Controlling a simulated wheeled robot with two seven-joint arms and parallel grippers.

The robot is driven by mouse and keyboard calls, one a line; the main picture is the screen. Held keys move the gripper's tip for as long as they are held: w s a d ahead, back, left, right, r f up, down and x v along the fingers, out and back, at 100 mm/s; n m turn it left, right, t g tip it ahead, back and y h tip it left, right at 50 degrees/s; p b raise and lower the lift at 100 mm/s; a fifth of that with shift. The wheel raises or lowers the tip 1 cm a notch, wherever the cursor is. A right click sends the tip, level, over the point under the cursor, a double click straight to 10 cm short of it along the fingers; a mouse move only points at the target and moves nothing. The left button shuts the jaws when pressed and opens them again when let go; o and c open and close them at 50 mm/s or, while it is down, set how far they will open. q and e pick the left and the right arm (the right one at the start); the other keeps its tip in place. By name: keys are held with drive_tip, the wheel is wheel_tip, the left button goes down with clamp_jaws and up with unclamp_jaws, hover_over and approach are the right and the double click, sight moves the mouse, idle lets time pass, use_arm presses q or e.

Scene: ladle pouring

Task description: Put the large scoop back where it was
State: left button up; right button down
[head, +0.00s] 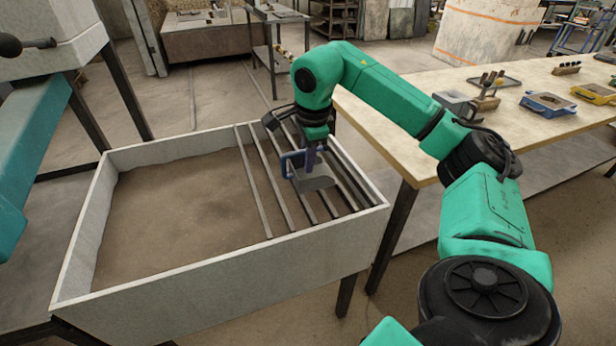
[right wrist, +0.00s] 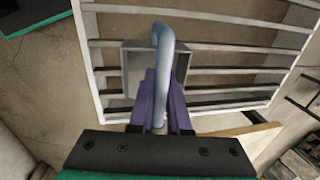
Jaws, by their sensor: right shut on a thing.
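The large scoop has a grey metal body (head: 317,183) and a blue handle (head: 291,163). It is over the metal bars (head: 266,190) at the right end of the sand box. My right gripper (head: 311,158) points down and is shut on the handle. In the right wrist view, the purple fingers (right wrist: 160,98) close around the light blue handle (right wrist: 163,45), with the grey scoop body (right wrist: 130,72) beyond them over the bars. I cannot tell whether the scoop touches the bars. My left gripper is not in view.
The light-walled box (head: 190,262) holds brown sand (head: 175,210) left of the bars. A wooden table (head: 400,160) stands to the right, with a blue tray (head: 547,104), a yellow tray (head: 594,94) and a grey container (head: 455,101) on it.

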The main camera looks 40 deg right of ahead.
sight(308, 175)
wheel_tip(308, 175, down, 4)
drive_tip(key=shift+r, duration=0.1)
drive_tip(key=c, duration=0.9)
unclamp_jaws()
drive_tip(key=shift+f+b, duration=0.45)
drive_tip(key=shift+b, duration=0.05)
drive_tip(key=r+p, duration=0.1)
drive_tip(key=r, duration=0.4)
drive_tip(key=s+r+p, duration=0.1)
drive_tip(key=r, duration=0.4)
drive_tip(key=s+r+p, duration=0.1)
drive_tip(key=r, duration=0.4)
drive_tip(key=shift+s+a+p, duration=0.25)
drive_tip(key=shift+a+p, duration=0.1)
drive_tip(key=shift+f, duration=0.1)
